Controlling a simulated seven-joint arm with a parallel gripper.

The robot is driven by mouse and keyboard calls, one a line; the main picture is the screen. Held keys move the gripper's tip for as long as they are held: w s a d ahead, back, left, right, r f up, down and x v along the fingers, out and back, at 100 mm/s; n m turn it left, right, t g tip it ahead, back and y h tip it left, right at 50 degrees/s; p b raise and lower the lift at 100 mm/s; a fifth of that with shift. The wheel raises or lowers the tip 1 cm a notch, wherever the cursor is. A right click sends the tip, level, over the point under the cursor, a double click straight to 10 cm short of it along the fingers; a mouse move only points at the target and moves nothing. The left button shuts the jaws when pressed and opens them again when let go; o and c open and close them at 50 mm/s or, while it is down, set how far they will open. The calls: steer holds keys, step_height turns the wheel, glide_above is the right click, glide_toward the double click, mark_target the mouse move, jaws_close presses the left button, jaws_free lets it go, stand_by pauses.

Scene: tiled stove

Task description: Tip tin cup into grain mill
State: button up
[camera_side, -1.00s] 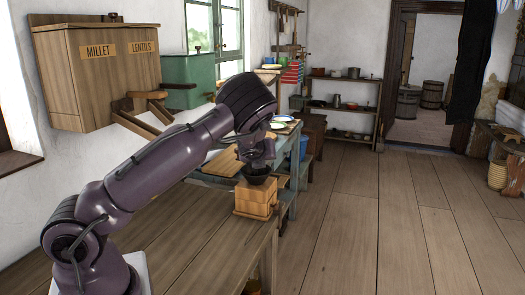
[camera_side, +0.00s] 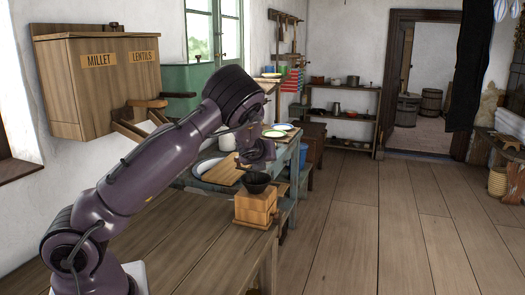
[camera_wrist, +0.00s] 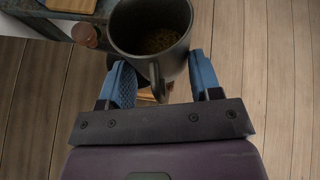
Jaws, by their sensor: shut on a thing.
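The tin cup (camera_wrist: 150,45) is dark grey, with brown grain in its bottom, in the wrist view. My gripper (camera_wrist: 163,80) is shut on the cup's handle, between its blue fingers. In the side view my gripper (camera_side: 258,152) is just above the grain mill (camera_side: 255,207), a light wooden box with a dark bowl-shaped hopper (camera_side: 257,182) on top. I cannot clearly pick out the cup from the dark gripper there. The hopper's inside is hard to see. In the wrist view the cup hides most of what is below it.
The mill stands near the end of the wooden table (camera_side: 200,240). Behind it a blue-green bench holds a cutting board (camera_side: 224,172) and plates. A wooden bin (camera_side: 98,80) marked MILLET and LENTILS hangs on the left wall. Open floor lies to the right.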

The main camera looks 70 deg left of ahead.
steer(key=shift+f, duration=0.8)
steer(key=shift+r+n+h, duration=0.3)
steer(key=shift+n+h, duration=0.2)
steer(key=shift+h, duration=0.2)
steer(key=shift+d+r+h, duration=0.1)
steer(key=shift+d+h, duration=0.05)
steer(key=shift+h, duration=0.15)
steer(key=shift+n, duration=0.3)
steer(key=shift+r+h, duration=0.2)
steer(key=shift+h, duration=0.2)
steer(key=shift+n+t+h, duration=0.3)
steer(key=shift+n, duration=0.1)
steer(key=shift+d, duration=0.1)
